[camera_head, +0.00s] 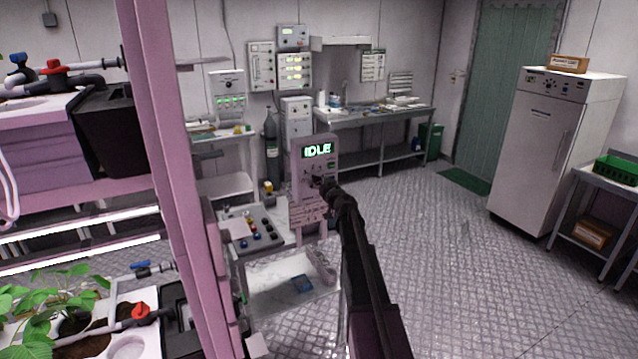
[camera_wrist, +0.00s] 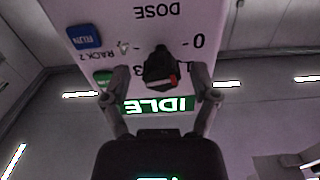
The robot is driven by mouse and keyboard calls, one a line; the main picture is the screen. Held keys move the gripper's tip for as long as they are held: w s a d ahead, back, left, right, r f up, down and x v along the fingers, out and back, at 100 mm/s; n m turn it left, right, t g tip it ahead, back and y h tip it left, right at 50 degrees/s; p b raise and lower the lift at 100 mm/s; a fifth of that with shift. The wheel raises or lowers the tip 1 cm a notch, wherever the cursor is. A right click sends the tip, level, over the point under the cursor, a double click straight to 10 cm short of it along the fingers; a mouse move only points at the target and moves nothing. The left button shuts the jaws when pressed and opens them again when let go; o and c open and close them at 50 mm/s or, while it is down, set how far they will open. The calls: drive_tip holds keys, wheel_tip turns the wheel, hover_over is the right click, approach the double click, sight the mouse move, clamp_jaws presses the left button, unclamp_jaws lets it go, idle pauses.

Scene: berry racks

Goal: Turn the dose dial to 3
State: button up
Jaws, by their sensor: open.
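The dose dial (camera_wrist: 160,68) is a black knob with a red mark on the white panel (camera_wrist: 120,22). In the wrist view the panel shows upside down, with "DOSE" above the dial, a "0" at its right and a partly hidden "3" at its lower left. The red mark is at the knob's lower right; the exact setting cannot be told. My gripper (camera_wrist: 157,88) is open, with one finger on each side of the dial; contact cannot be told. The display (camera_head: 317,151) reads IDLE. In the head view my gripper (camera_head: 324,186) covers the dial.
Blue (camera_wrist: 86,38) and green (camera_wrist: 104,78) buttons sit beside the dial. A console with several buttons (camera_head: 240,214) stands left of the panel. A pink rack post (camera_head: 165,150) rises at the left. The floor (camera_head: 440,250) to the right is clear.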

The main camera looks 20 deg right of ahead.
clamp_jaws()
